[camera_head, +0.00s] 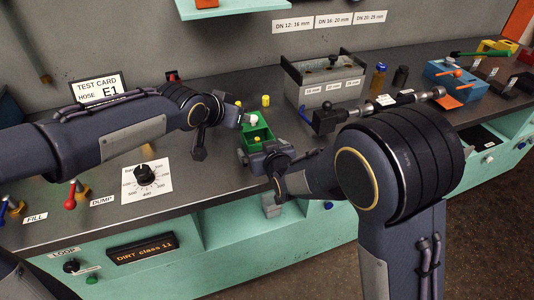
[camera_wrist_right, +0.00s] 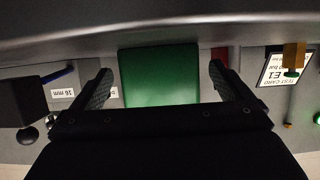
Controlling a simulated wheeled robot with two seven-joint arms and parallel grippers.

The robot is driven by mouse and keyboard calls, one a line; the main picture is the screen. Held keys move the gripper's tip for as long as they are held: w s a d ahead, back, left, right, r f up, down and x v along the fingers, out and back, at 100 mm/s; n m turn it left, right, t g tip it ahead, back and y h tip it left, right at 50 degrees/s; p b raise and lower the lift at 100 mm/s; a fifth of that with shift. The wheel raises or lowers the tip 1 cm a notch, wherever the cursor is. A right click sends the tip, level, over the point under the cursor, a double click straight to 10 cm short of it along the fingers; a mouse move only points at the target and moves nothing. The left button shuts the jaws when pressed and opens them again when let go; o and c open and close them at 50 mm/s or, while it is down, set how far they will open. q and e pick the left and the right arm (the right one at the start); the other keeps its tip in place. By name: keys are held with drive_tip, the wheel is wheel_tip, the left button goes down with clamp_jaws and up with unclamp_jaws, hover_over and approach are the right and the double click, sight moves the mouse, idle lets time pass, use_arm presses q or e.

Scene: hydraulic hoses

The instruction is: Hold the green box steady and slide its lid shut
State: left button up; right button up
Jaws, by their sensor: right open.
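The green box (camera_head: 261,133) sits on the dark bench top in the middle of the head view. Its top looks at least partly open, with small pale and yellow things at or in it. I cannot make out the lid separately. My left gripper (camera_head: 243,119) is at the box's far left end; its fingers are too small to read. My right gripper (camera_head: 262,153) is at the near end, partly hiding it. In the right wrist view a plain green face (camera_wrist_right: 158,75) lies between its two open fingers (camera_wrist_right: 160,85), with gaps at both sides.
A grey bin (camera_head: 325,90) with labelled compartments stands behind right. A yellow-topped piece (camera_head: 265,100) stands behind the box. The test card (camera_head: 98,88) and a dial (camera_head: 144,175) are at left. A metal rod assembly (camera_head: 375,108) lies at right. The bench's front edge is close below the box.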

drive_tip(key=shift+x, duration=1.3)
